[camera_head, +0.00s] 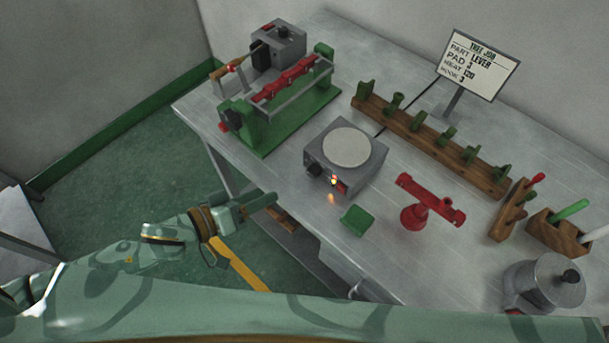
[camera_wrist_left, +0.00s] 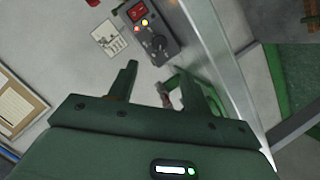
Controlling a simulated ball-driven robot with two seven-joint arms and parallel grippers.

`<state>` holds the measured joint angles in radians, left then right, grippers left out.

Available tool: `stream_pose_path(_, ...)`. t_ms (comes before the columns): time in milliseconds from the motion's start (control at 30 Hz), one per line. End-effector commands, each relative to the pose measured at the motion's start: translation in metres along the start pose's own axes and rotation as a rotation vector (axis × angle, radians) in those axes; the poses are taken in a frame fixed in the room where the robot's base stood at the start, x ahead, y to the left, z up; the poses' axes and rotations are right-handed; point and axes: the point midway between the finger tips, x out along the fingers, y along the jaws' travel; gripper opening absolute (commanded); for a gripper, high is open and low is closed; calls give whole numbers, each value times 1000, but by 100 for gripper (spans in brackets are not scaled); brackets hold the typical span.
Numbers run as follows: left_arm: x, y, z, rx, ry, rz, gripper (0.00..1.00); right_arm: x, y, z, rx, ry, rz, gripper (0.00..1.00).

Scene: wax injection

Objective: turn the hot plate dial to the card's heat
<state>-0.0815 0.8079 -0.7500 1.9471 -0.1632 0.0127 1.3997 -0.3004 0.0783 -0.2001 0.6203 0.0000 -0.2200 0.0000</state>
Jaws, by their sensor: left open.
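The hot plate (camera_head: 348,150) is a grey box with a pale round top, near the table's front edge. Its black dial (camera_head: 314,170) is on the front, left of a glowing lamp and a red switch. The dial's setting is too small to read. The job card (camera_head: 478,65) stands at the back; its heat line seems to read 120. My left gripper (camera_head: 262,202) is open and empty, left of the hot plate and apart from it.
A green stand with a red bar (camera_head: 290,82) is behind and left of the hot plate. A green pad (camera_head: 356,220) and a red fixture (camera_head: 430,203) are in front and right. A wooden rack (camera_head: 430,140) runs along behind. A grey pot (camera_head: 545,284) is at the right.

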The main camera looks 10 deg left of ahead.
Motion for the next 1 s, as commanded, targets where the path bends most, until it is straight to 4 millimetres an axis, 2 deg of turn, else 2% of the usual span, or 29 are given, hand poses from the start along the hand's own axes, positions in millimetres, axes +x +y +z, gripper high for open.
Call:
stream_pose_path(100, 34, -1, 0, 3, 4, 3, 49, 7, 0, 2, 0, -3, -1, 36)
stream_pose_path(300, 83, -1, 1, 3, 2, 2, 49, 15, -1, 4, 0, -7, -2, 36)
stream_pose_path(500, 115, -1, 1, 1, 1, 1, 49, 21, -1, 6, -1, -11, -2, 36)
stream_pose_path(700, 126, 0, 0, 2, 0, 0, 49, 23, 0, 7, -1, -12, -2, 36)
stream_pose_path(933, 126, 0, 0, 2, 0, -1, 49, 22, 0, 7, -1, -12, -1, 36)
stream_pose_path(1000, 126, 0, 0, 2, 0, -1, 30, 22, 0, 7, -1, -12, -1, 36)
